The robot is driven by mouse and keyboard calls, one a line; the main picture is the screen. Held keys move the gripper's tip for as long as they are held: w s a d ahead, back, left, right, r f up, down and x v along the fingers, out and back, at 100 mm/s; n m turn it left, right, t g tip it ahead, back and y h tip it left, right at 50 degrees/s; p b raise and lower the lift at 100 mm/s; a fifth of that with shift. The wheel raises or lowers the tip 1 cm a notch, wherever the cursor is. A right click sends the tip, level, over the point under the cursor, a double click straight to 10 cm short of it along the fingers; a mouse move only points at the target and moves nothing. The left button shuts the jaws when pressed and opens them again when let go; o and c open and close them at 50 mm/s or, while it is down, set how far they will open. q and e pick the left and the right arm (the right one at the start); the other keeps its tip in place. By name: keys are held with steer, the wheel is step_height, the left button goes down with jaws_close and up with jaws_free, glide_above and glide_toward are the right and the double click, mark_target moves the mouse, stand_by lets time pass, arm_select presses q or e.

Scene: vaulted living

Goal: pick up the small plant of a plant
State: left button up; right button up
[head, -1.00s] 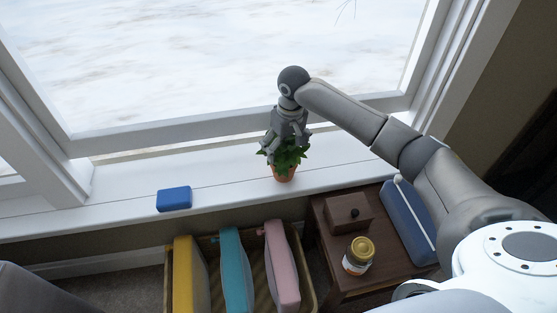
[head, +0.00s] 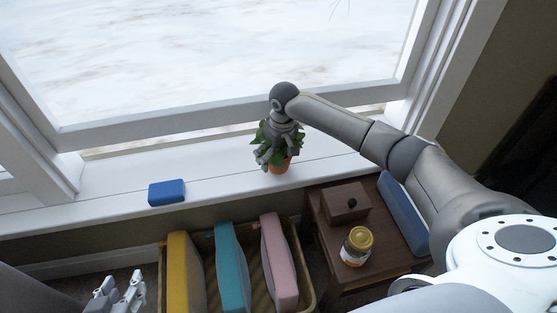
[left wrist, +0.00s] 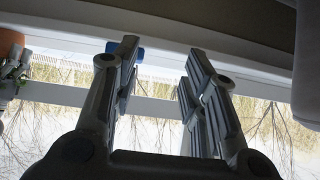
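The small plant (head: 281,166) has green leaves in an orange-brown pot and stands upright on the white window sill. My right gripper (head: 275,153) comes down over it from above, its fingers among and around the leaves. The leaves hide whether those fingers press on anything. My left gripper (head: 121,281) is at the bottom left of the head view, well away from the plant. In the left wrist view its fingers (left wrist: 163,52) are apart with nothing between them. The orange pot (left wrist: 10,42) and part of my right gripper (left wrist: 14,72) show at that view's left edge.
A blue block (head: 167,191) lies on the sill (head: 105,200) left of the plant. Below are a bin with yellow (head: 184,272), teal (head: 231,280) and pink (head: 278,262) items, and a brown table with a box (head: 345,203) and jar (head: 356,246). The window is behind.

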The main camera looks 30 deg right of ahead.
steer(key=shift+w+f, duration=0.1)
steer(key=shift+f, duration=0.85)
arm_select(q)
steer(key=w+r+t, duration=0.1)
steer(key=w+d+r+t, duration=0.1)
steer(key=shift+w+r+h, duration=0.2)
steer(key=shift+r+h, duration=0.2)
arm_select(e)
steer(key=shift+c, duration=0.3)
steer(key=c, duration=1.2)
